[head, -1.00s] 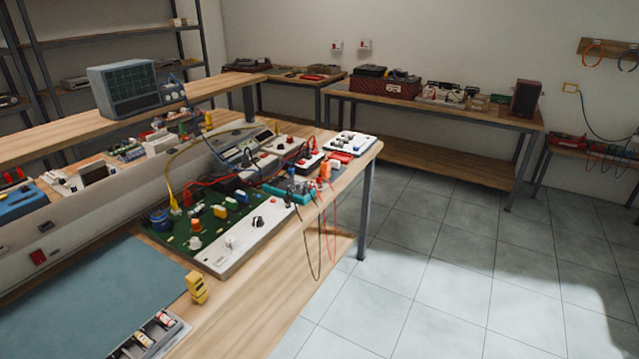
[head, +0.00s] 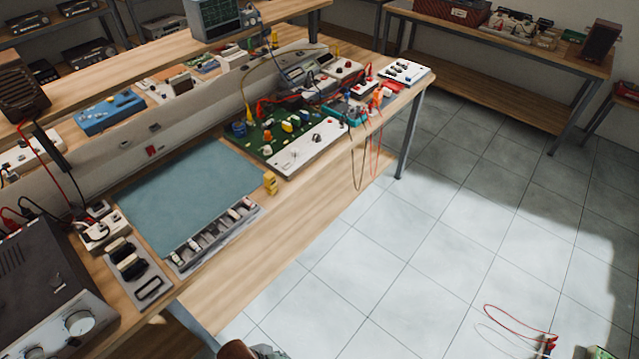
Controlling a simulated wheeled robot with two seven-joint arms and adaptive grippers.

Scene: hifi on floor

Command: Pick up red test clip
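A red test clip (head: 550,338) lies on the tiled floor near the lower right corner of the head view, at the end of a thin red lead (head: 515,322). A dark clip or lead end (head: 545,349) lies close beside it; at this size I cannot tell if they touch. Red leads also show on the workbench near the orange and red plugs (head: 377,97). Neither of my grippers shows in the view.
The workbench (head: 235,275) runs along the left, with a blue-green mat (head: 190,195), a green circuit board (head: 262,142) and a large grey device (head: 45,285). A green item (head: 600,353) is cut off at the bottom right. The floor (head: 420,260) between is open.

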